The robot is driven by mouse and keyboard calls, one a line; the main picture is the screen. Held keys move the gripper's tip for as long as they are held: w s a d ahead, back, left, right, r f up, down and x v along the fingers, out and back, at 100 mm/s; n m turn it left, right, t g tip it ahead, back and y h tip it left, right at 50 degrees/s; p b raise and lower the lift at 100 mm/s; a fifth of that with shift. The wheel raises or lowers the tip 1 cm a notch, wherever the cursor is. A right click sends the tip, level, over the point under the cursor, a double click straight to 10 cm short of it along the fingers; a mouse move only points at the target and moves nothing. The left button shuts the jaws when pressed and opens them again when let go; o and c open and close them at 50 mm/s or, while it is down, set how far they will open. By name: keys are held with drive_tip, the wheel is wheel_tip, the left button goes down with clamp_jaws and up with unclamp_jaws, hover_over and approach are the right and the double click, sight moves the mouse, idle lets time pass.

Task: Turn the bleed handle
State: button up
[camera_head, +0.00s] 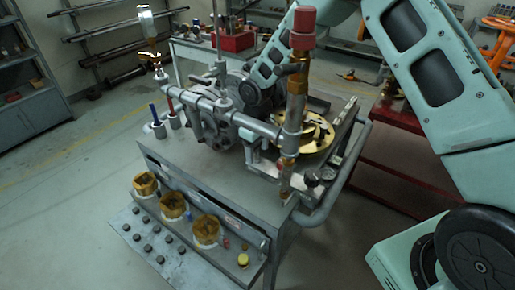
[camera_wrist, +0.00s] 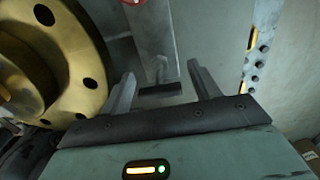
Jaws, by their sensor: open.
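In the wrist view my gripper (camera_wrist: 161,76) is open, with its two grey fingers apart. A flat grey bar (camera_wrist: 155,45) with a short dark cylindrical end (camera_wrist: 159,89) shows between the fingers. I cannot tell whether this is the bleed handle or whether it touches a finger. In the head view the valve assembly (camera_head: 215,108) stands on a grey bench, with a red-capped upright pipe (camera_head: 297,95) at its right. My arm reaches behind this pipe, and my gripper cannot be made out there.
A gold flange with holes (camera_wrist: 80,65) is close at the left of my gripper in the wrist view. A perforated metal strip (camera_wrist: 259,50) is at the right. The bench (camera_head: 185,158) carries several cups (camera_head: 172,205) along its front. A red table (camera_head: 385,165) stands at the right.

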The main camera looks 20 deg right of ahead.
drive_tip(key=c, duration=1)
drive_tip(key=shift+n, duration=0.3)
drive_tip(key=n+p, duration=0.1)
drive_tip(key=n, duration=0.2)
drive_tip(key=shift+n, duration=0.4)
drive_tip(key=n+p, duration=0.1)
drive_tip(key=n, duration=0.3)
drive_tip(key=shift+p, duration=0.35)
drive_tip(key=n+p, duration=0.1)
drive_tip(key=n, duration=0.4)
drive_tip(key=shift+r, duration=0.1)
drive_tip(key=shift+w+n+p, duration=0.1)
drive_tip(key=shift+n+p, duration=0.65)
drive_tip(key=shift+n, duration=0.95)
